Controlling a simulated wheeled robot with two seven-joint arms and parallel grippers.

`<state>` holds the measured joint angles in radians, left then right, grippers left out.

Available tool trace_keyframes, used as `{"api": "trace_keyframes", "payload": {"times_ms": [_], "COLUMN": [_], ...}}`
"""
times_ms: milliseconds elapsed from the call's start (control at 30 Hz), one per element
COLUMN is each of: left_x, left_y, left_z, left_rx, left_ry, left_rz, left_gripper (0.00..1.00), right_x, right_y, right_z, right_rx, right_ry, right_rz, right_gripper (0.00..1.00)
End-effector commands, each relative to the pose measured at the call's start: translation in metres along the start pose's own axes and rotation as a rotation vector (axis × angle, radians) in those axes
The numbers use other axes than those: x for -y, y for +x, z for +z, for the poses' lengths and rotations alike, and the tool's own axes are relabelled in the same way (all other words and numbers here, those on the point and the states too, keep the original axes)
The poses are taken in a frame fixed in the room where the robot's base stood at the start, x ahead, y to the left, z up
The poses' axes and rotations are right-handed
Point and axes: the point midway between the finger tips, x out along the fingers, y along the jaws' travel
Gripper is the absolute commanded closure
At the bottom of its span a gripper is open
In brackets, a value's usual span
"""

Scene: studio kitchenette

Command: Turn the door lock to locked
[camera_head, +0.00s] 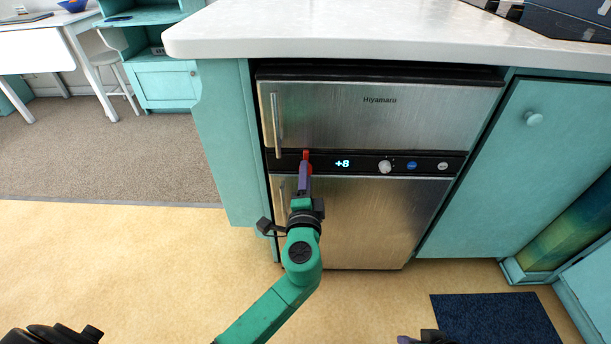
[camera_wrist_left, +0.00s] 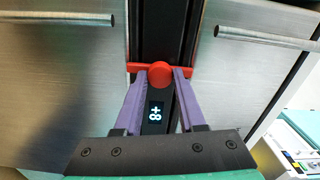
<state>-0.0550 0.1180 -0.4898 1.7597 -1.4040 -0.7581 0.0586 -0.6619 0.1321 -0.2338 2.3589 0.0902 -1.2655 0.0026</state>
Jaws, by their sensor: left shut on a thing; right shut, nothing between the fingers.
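The red door lock (camera_head: 306,156) sits at the left end of the black control panel on the fridge. In the left wrist view its round hub (camera_wrist_left: 160,74) and crossbar show, with the bar lying across the panel, upright in the head view. My left gripper (camera_head: 305,170) is shut on the lock, its purple fingers on either side of the hub in the wrist view (camera_wrist_left: 160,82). The fingers partly hide the lock in the head view. My right gripper (camera_head: 407,339) only just shows at the bottom edge, shut and empty, away from the fridge.
The steel fridge has an upper door (camera_head: 370,115) and a lower door (camera_head: 370,220), both closed, with bar handles near the lock. The panel has a lit "+8" display (camera_head: 342,163) and a knob (camera_head: 385,167). A white countertop (camera_head: 330,35) overhangs above. Open floor lies left.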

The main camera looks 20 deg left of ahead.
Motion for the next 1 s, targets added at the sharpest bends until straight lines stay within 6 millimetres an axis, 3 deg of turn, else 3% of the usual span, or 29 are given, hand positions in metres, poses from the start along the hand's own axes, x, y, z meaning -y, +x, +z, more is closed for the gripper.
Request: {"api": "trace_keyframes", "payload": {"times_ms": [100, 133, 200, 500, 633, 1000], "left_x": [-0.002, -0.002, -0.002, -0.001, -0.001, -0.002], "left_y": [-0.001, -0.001, -0.001, -0.001, -0.010, -0.086], "left_z": [0.000, 0.000, 0.000, 0.000, 0.000, 0.000], "left_rx": [-0.001, -0.001, -0.001, -0.001, -0.002, -0.002], "left_ry": [0.003, 0.003, 0.002, 0.000, 0.001, 0.000], "left_rz": [0.004, 0.004, 0.004, 0.002, 0.003, 0.006], "left_gripper": [1.00, 0.53, 0.31, 0.31, 0.31, 0.31], "right_x": [0.000, 0.000, 0.000, 0.000, 0.000, -0.004], "right_y": [0.000, 0.000, 0.000, 0.000, 0.000, -0.006], "right_z": [0.000, 0.000, 0.000, 0.000, 0.000, 0.002], "right_rx": [0.000, 0.000, 0.000, -0.001, 0.002, 0.022], "right_ry": [0.000, 0.000, 0.000, 0.000, 0.000, 0.002], "right_rz": [0.000, 0.000, 0.000, -0.001, 0.000, 0.012], "right_gripper": [1.00, 1.00, 1.00, 1.00, 1.00, 1.00]}}
